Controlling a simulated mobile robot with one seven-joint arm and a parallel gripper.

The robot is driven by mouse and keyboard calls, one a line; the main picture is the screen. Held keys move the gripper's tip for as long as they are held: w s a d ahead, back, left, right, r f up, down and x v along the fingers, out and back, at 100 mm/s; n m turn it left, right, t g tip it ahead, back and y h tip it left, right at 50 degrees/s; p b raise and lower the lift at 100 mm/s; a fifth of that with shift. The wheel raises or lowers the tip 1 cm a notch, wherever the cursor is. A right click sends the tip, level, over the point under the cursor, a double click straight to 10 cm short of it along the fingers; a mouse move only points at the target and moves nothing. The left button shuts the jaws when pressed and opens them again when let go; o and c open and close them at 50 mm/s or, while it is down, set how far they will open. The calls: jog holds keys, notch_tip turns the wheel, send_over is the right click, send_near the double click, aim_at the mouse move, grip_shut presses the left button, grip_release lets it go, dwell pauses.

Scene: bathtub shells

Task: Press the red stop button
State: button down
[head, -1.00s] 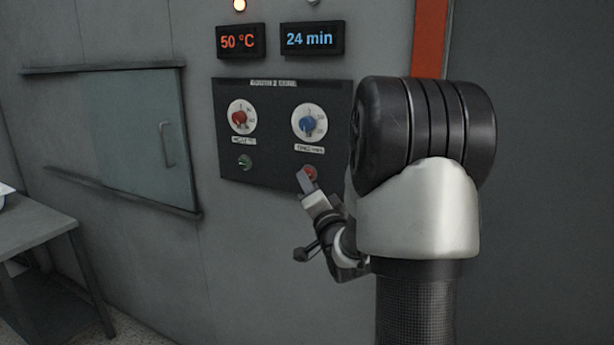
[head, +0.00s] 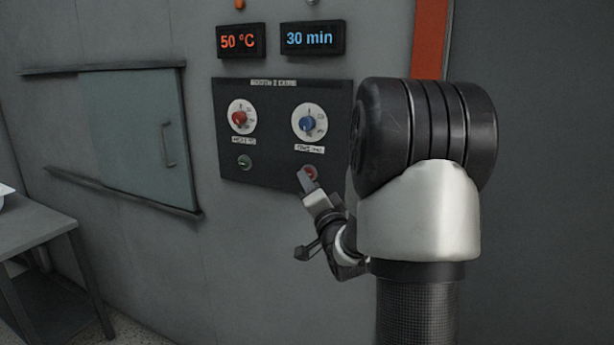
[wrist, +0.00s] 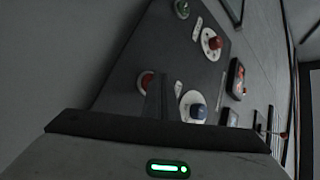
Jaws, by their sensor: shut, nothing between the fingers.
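The red stop button (head: 312,172) is at the lower right of the black control panel (head: 270,165), below the blue knob (head: 308,123). It also shows in the wrist view (wrist: 146,79), partly hidden behind my fingers. My gripper (head: 305,179) is shut and empty, with its fingertips right at the button and overlapping it in the head view. In the wrist view the shut fingers (wrist: 159,96) stand just beside the button's red face. I cannot tell for sure whether they touch it.
A red knob (head: 239,118) and a green button (head: 245,162) are on the panel's left. Above it are displays reading 50 °C (head: 241,41) and 30 min (head: 312,38), and an unlit orange lamp (head: 239,4). A sliding hatch (head: 140,137) and a table (head: 40,235) are at left.

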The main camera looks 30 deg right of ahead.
jog(key=shift+s+a, duration=0.45)
jog(key=shift+a, duration=0.05)
jog(key=s+a+b, duration=0.1)
jog(key=a, duration=0.1)
jog(key=s+a+b, duration=0.1)
jog(key=s+a, duration=0.1)
dwell(0.4)
jog(key=shift+r, duration=0.1)
dwell(0.6)
